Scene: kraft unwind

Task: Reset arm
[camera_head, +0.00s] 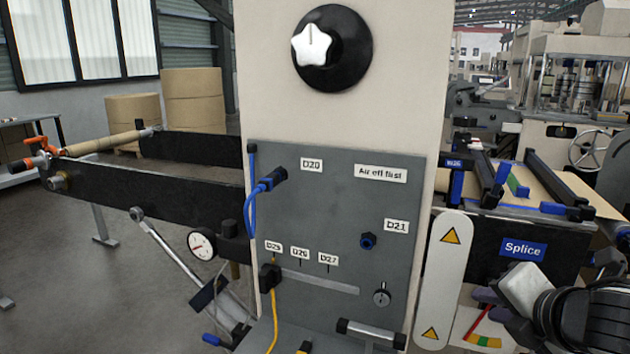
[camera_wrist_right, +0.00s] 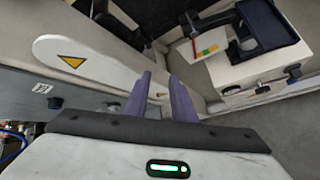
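My right gripper (camera_head: 484,303) is at the lower right of the head view, in front of the machine below the blue Splice label (camera_head: 523,249). In the right wrist view, its two purple fingers (camera_wrist_right: 160,88) stand apart with nothing between them. The white plate with yellow warning triangles (camera_head: 443,280) is left of the gripper; it also shows in the right wrist view (camera_wrist_right: 100,63). Black unwind arms (camera_head: 150,196) reach left from the machine. Which part the task calls the arm cannot be told. My left gripper is not in view.
A grey panel (camera_head: 330,230) carries a blue cable (camera_head: 250,212), a yellow cable (camera_head: 274,320) and a key switch (camera_head: 382,294). A white star knob (camera_head: 311,46) is above. A coloured gauge (camera_head: 486,338) is beneath the right gripper. Open floor lies at the left.

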